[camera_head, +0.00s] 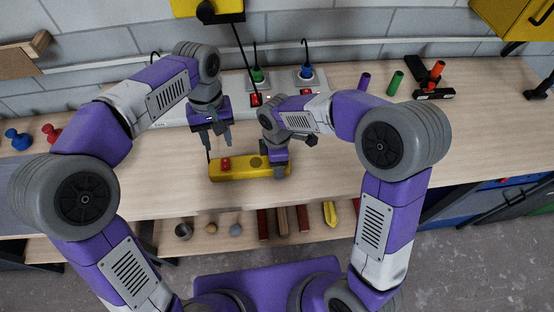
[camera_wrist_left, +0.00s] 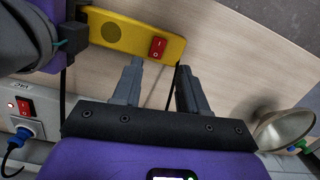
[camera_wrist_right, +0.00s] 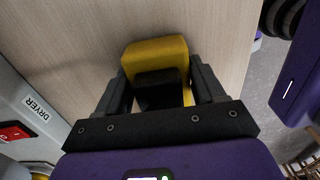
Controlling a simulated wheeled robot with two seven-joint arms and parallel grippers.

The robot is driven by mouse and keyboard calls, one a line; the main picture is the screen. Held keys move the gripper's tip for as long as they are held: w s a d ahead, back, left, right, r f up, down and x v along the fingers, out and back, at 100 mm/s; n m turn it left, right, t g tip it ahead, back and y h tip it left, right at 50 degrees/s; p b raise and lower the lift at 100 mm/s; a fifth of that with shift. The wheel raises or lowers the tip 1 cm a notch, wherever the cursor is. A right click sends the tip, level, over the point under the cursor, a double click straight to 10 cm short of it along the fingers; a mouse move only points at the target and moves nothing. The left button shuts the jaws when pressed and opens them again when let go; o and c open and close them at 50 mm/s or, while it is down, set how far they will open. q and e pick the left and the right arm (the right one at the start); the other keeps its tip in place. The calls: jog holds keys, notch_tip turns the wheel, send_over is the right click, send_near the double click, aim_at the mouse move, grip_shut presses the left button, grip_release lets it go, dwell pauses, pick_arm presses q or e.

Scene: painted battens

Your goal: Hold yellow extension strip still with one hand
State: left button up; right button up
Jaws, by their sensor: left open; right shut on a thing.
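The yellow extension strip (camera_head: 235,171) lies on the workbench, with a red rocker switch and a dark round socket on top. My right gripper (camera_head: 279,172) is shut on its right end, and the right wrist view shows the yellow end (camera_wrist_right: 155,55) between the fingers (camera_wrist_right: 160,88). My left gripper (camera_head: 217,144) is open and empty, just behind and above the strip's left part. In the left wrist view its fingertips (camera_wrist_left: 158,68) are near the strip (camera_wrist_left: 128,36) and its red switch (camera_wrist_left: 158,47), with nothing between them.
A long white socket strip (camera_head: 176,117) with red switches, a green plug (camera_head: 258,75) and a blue plug (camera_head: 306,73) stands behind my grippers. Red and blue knobs (camera_head: 17,139) are at the left, coloured cylinders (camera_head: 396,83) at the right.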

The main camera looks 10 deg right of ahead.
pick_arm(q)
grip_shut()
jog(key=n, duration=0.5)
jog(key=r+n, duration=0.1)
jog(key=n, duration=1)
jog(key=shift+r, duration=0.15)
